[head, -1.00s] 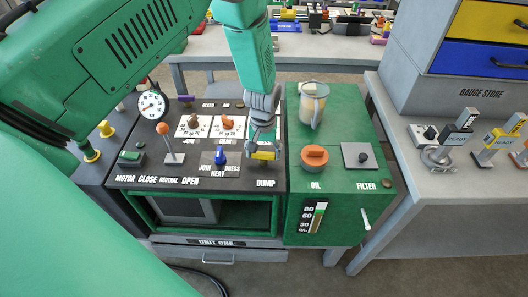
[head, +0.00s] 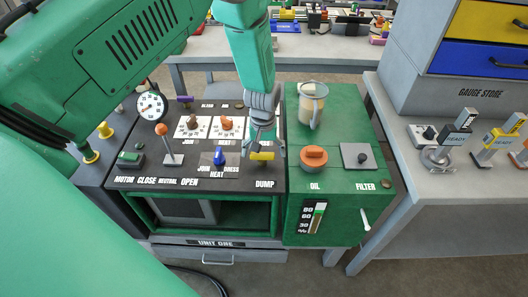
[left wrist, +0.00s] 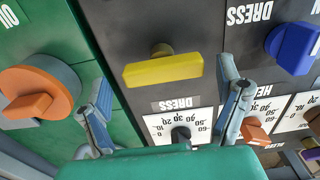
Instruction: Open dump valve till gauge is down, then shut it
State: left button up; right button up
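The yellow dump valve handle (head: 262,156) sits on the dark panel above the word DUMP. In the left wrist view its yellow bar (left wrist: 163,69) lies crosswise between my spread fingers. My left gripper (head: 263,146) is over the handle from above and behind; its fingers (left wrist: 165,100) are open, with visible space on both sides of the bar. The round white gauge (head: 152,106) stands at the back left of the panel; its needle is too small to read surely. My right gripper is not in view.
An orange-knobbed lever (head: 162,130) and a blue knob (head: 219,158) are left of the handle. An orange OIL knob (head: 314,157) and clear jug (head: 311,105) are on the green box to the right. Dial plates lie close behind my fingers.

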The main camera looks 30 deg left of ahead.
aim_at(264, 153)
pick_arm(q)
jog(key=shift+r, duration=0.1)
notch_tip(264, 153, up, 12)
dwell(0.5)
